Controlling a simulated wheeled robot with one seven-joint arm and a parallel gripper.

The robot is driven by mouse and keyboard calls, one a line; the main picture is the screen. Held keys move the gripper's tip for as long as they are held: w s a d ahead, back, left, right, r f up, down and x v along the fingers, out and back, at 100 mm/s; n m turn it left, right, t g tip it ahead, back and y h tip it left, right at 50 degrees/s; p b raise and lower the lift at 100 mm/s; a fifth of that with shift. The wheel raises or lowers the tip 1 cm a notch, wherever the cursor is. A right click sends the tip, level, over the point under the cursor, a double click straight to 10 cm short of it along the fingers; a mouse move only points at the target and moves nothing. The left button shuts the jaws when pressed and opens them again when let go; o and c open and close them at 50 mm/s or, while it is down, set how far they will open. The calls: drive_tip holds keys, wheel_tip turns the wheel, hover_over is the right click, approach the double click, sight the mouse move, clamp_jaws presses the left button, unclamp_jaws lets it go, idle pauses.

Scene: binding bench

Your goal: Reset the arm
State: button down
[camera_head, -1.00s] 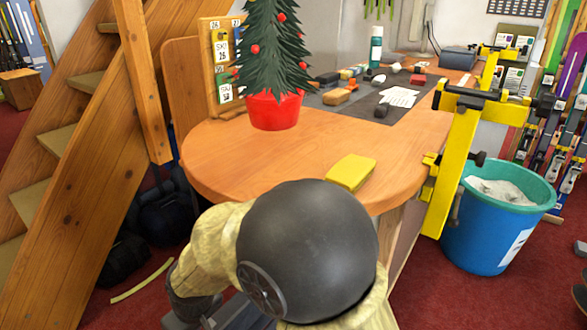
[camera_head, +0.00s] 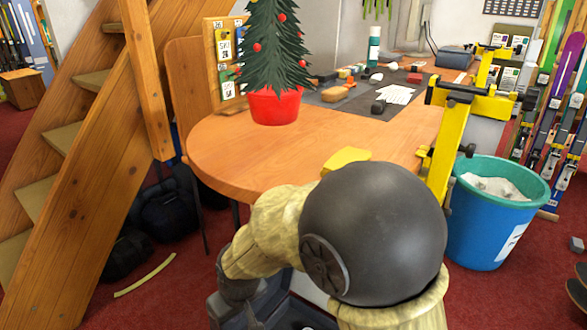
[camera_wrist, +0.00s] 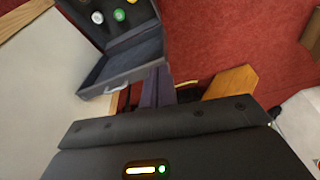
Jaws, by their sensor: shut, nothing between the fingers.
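My arm (camera_head: 372,240) is bent in front of the rounded wooden bench (camera_head: 235,155), its large dark joint at the lower middle of the head view. My gripper (camera_wrist: 158,88) shows in the wrist view as narrow dark fingers beyond its dark body. The fingers are together with nothing held, pointing down over the red floor. In the head view the fingers are hidden or too unclear to make out.
A yellow block (camera_head: 346,158) at the bench's near edge is partly behind my arm. A potted tree (camera_head: 273,106), a yellow clamp (camera_head: 445,140) and a blue bin (camera_head: 490,235) stand around. An open grey case (camera_wrist: 122,66) with coloured discs lies near my gripper.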

drive_tip(key=s+d+r+m+h, duration=0.15)
drive_tip(key=d+m, duration=0.25)
drive_tip(key=d, duration=1)
drive_tip(key=s+d+m+h, duration=0.1)
drive_tip(key=s+d+m, duration=0.3)
drive_tip(key=d, duration=0.9)
wheel_tip(320, 180, up, 36)
drive_tip(key=w+p, duration=0.1)
drive_tip(key=p, duration=3.4)
drive_tip(key=shift+w+d+f+m, duration=0.15)
drive_tip(key=shift+w+f+m, duration=0.05)
drive_tip(key=shift+f+m, duration=0.1)
drive_tip(key=shift+y, duration=0.25)
drive_tip(key=shift+d, duration=0.1)
